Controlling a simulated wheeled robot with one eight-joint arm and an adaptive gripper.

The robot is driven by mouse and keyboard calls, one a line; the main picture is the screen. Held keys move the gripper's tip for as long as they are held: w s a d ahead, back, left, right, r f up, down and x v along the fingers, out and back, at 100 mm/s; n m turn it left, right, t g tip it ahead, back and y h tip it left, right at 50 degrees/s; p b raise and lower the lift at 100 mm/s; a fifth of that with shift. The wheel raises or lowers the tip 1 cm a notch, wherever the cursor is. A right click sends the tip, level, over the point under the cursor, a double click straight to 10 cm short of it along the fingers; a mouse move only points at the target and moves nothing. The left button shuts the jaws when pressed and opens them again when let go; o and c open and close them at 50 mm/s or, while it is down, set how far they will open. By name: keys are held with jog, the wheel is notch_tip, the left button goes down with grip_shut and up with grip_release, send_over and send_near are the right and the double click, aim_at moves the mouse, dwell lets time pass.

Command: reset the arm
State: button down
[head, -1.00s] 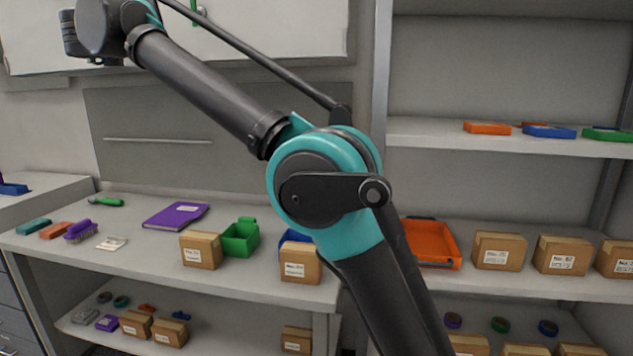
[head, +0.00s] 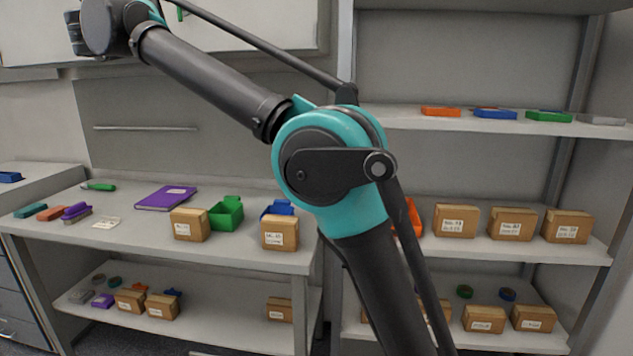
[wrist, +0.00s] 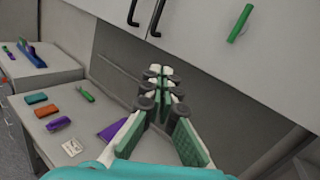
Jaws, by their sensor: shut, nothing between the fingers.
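My gripper (wrist: 160,78) shows in the wrist view, with its green-padded fingers closed together at the tips and nothing between them. It is raised in the air in front of the wall cabinet, above the workbench. In the head view my arm crosses the middle, rising from the lower right to a teal elbow and then up to the left. The gripper's fingertips are outside the head view.
The workbench (head: 130,236) holds a purple notebook (head: 166,198), a green bin (head: 226,214), small boxes and brushes. A shelf unit (head: 600,251) with several cardboard boxes stands right. A wall cabinet (wrist: 215,50) with dark handles is close to my gripper.

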jog(key=w+d+f+n+g+y, duration=0.2)
jog(key=w+d+f+n+y, duration=0.2)
jog(key=w+d+f+n, duration=0.8)
jog(key=s+d+f+n+g+h, duration=0.15)
jog(key=d+f+n, duration=0.35)
jog(key=d+f, duration=0.5)
jog(key=s+d+f+n+g, duration=0.3)
jog(key=d+f+n, duration=0.3)
jog(key=d+f, duration=0.45)
jog(key=s+d+f+n+g+h, duration=0.1)
jog(key=s+d+f+h, duration=0.15)
jog(key=d+f, duration=0.4)
jog(key=s+d+f+n+g+h, duration=0.1)
jog(key=s+d+f+n, duration=0.1)
jog(key=s+d+f, duration=0.4)
jog(key=s+d+f+n+h, duration=0.1)
jog(key=d+f, duration=0.4)
jog(key=f, duration=0.2)
jog(key=s+d+f+n+g+h, duration=0.2)
jog(key=s+d+f+g+h, duration=0.2)
jog(key=s+d+f, duration=1.3)
jog(key=s+d+h, duration=0.1)
jog(key=s, duration=0.3)
jog(key=shift+f+n, duration=0.3)
jog(key=shift+f, duration=0.1)
jog(key=c, duration=2.2)
grip_release()
jog(key=shift+w+a+g, duration=0.1)
jog(key=shift+g, duration=0.15)
